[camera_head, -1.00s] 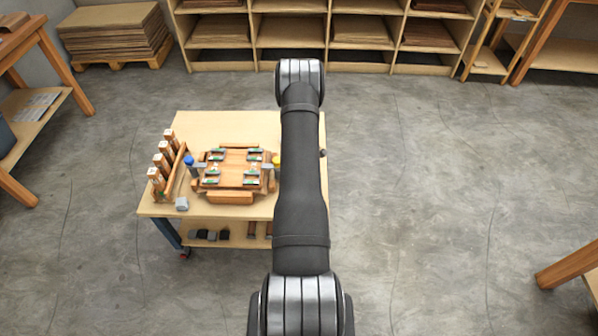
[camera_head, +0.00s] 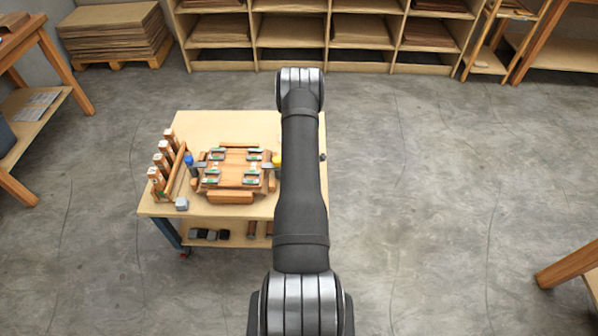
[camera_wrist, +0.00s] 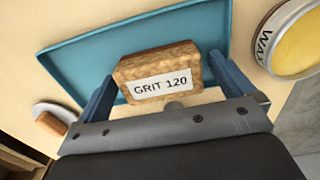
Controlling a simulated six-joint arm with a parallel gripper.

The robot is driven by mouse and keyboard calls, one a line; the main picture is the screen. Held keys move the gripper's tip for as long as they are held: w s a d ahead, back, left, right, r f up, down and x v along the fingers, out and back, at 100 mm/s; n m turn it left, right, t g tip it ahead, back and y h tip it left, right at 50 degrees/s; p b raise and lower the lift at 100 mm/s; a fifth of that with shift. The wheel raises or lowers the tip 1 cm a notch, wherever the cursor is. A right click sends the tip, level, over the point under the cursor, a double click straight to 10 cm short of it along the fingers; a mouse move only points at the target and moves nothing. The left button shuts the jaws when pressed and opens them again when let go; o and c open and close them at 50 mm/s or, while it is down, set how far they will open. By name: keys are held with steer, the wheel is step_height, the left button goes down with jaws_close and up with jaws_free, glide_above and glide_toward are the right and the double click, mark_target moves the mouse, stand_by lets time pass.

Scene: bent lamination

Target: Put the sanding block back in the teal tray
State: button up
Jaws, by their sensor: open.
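In the wrist view the sanding block (camera_wrist: 157,69), brown with a white "GRIT 120" label, is between the two blue fingers of my gripper (camera_wrist: 163,74). The fingers are open, one on each side of the block. The teal tray (camera_wrist: 90,62) lies behind and around the block in the picture. The block overlaps the tray's near side, and I cannot tell whether it rests on the tray floor. In the head view my arm hides the gripper, the block and the tray.
A round tin with yellow contents (camera_wrist: 298,42) stands right of the tray. A pale object with a brown part (camera_wrist: 52,118) lies at left. In the head view the workbench (camera_head: 225,125) holds a clamped wooden form (camera_head: 232,170) and a rack of wooden-handled tools (camera_head: 160,170).

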step_height(320, 180, up, 12)
stand_by(0.5)
steer(key=shift+f, duration=4.65)
steer(key=shift+f, duration=0.1)
